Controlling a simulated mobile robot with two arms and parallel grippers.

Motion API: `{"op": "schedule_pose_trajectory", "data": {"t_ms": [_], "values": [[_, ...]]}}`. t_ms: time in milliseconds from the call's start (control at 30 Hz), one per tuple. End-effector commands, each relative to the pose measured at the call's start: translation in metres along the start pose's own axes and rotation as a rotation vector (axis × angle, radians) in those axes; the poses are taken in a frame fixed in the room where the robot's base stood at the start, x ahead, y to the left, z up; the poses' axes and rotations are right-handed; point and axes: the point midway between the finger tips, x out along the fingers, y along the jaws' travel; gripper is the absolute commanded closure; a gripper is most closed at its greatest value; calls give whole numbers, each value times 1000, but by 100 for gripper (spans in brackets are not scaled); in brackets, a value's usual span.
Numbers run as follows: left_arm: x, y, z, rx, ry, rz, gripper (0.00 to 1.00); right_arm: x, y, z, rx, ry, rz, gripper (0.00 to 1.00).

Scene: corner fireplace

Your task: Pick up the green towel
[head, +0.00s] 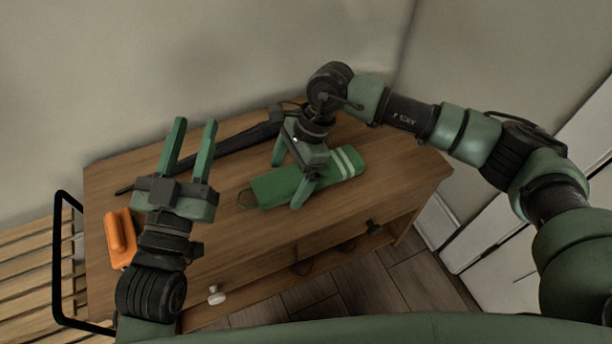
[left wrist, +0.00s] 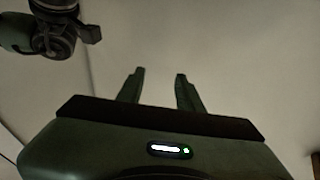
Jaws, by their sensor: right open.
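The green towel (head: 330,172) lies folded on the wooden cabinet top, with two pale stripes near its right end and a loop at its left end. My right gripper (head: 286,180) is open over the towel's left part, one finger on its near side and one toward its far side. Whether the fingers touch the towel is not clear. My left gripper (head: 191,145) is open and empty, raised on the left with its fingers pointing up and away. Its fingers also show in the left wrist view (left wrist: 160,88) against a plain wall, with nothing between them.
The wooden cabinet (head: 350,210) stands against the wall. An orange object (head: 121,238) lies at its left end. A long black object (head: 225,143) lies along the back. A slatted bench (head: 28,270) is at the left. The cabinet top right of the towel is clear.

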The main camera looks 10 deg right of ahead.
Motion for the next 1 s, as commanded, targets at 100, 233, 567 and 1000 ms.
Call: {"op": "schedule_pose_trajectory", "data": {"t_ms": [100, 233, 567, 1000], "values": [[0, 0, 0, 0, 0, 0, 64, 0, 0, 0, 0, 0, 0, 5], [0, 0, 0, 0, -1, 0, 64, 0, 0, 0, 0, 0, 0, 30], [0, 0, 0, 0, -3, -1, 64, -1, 0, 0, 0, 0, -1, 79], [-4, -4, 28, 4, -166, -9, 64, -16, -1, 6, 0, 0, -2, 79]]}}
